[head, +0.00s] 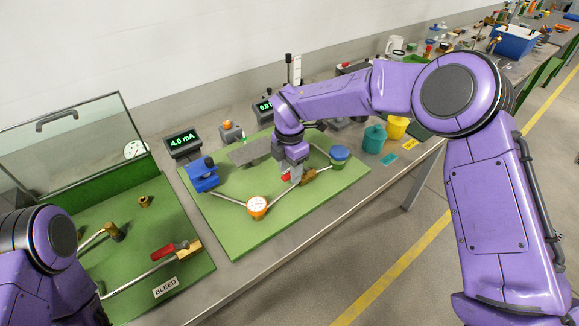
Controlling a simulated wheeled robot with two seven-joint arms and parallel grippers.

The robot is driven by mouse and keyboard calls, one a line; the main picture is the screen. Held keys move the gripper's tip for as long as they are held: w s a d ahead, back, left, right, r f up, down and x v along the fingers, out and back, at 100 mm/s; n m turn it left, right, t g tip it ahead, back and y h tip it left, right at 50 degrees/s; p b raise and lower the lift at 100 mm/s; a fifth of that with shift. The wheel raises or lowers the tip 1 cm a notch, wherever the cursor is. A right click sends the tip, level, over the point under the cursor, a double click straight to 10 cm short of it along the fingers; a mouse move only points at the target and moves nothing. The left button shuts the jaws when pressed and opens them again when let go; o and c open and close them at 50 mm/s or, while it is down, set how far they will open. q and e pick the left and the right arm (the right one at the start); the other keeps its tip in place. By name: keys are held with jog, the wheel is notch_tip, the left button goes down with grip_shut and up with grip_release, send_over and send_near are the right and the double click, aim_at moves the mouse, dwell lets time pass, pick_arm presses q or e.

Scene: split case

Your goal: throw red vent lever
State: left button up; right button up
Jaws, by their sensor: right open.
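My right gripper (291,174) points down over the middle of the green board and is open. A red lever (286,177) shows partly beside its fingertips, next to a brass valve body (308,176); the gripper hides the rest of it. I cannot tell whether they touch. Another red lever (168,249) lies on a brass valve in the left green case, above a BLEED label (166,288). Only my left arm shows at the lower left; its gripper is out of frame.
A round gauge (257,207), a blue device (203,175) and a blue-capped part (339,153) stand on the board. A readout showing 4.0 mA (182,142) is behind. A clear lid (65,135) stands open at left. Teal and yellow containers (374,138) stand right.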

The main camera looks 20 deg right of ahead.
grip_shut()
